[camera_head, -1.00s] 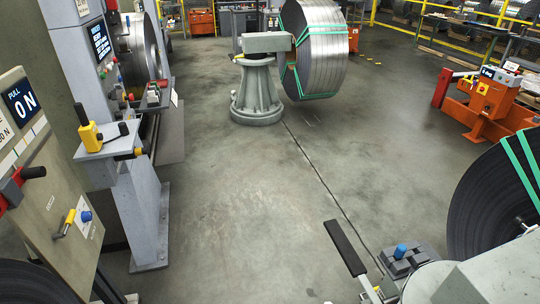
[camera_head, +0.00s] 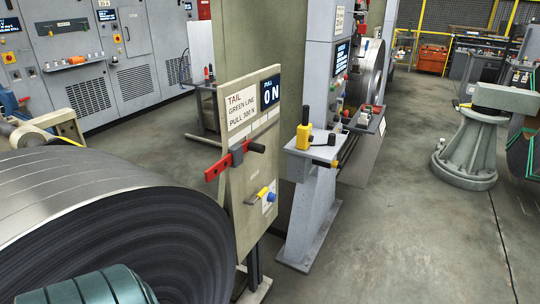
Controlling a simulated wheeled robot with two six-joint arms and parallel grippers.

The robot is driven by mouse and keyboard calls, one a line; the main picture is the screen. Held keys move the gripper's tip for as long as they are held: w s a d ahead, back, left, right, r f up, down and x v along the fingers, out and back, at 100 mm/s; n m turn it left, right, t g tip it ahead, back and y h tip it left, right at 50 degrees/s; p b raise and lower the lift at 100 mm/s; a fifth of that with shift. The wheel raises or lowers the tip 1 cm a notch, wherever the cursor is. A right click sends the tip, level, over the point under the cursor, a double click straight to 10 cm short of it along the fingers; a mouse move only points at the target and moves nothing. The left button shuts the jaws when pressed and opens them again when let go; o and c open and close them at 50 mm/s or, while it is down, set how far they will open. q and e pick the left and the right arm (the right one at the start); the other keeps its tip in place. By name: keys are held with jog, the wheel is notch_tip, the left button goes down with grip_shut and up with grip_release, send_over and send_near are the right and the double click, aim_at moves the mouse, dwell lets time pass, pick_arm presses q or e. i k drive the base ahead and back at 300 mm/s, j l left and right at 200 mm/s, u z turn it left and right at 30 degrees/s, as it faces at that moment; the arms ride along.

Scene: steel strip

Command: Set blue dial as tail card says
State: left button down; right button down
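The tail card (camera_head: 240,108) is on a beige upright panel (camera_head: 238,205) in the middle of the head view. It reads TAIL, GREEN LINE and, in small print, what looks like PULL 300 N. Beside it a dark PULL display (camera_head: 270,91) reads 0 N. The blue dial (camera_head: 271,197) sits low on the panel's right side, next to a yellow-handled lever (camera_head: 258,196). The dial's setting is too small to read. Neither of my grippers is in view.
A large dark steel coil (camera_head: 130,240) fills the lower left, close to the panel. A red lever with a black grip (camera_head: 235,160) sticks out of the panel. A grey machine post (camera_head: 312,215) stands just right. Open floor (camera_head: 400,240) lies further right.

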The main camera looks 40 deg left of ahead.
aim_at(271, 197)
jog(key=j+u, duration=0.2)
jog(key=u, duration=1.35)
jog(key=i+l+u, duration=0.35)
jog(key=l, duration=0.25)
jog(key=i+l+u, duration=0.3)
jog(key=l, duration=0.35)
jog(key=i+l+u, duration=0.2)
jog(key=l, duration=0.2)
jog(key=i+l+u, duration=0.15)
jog(key=l, duration=0.2)
jog(key=k, duration=0.05)
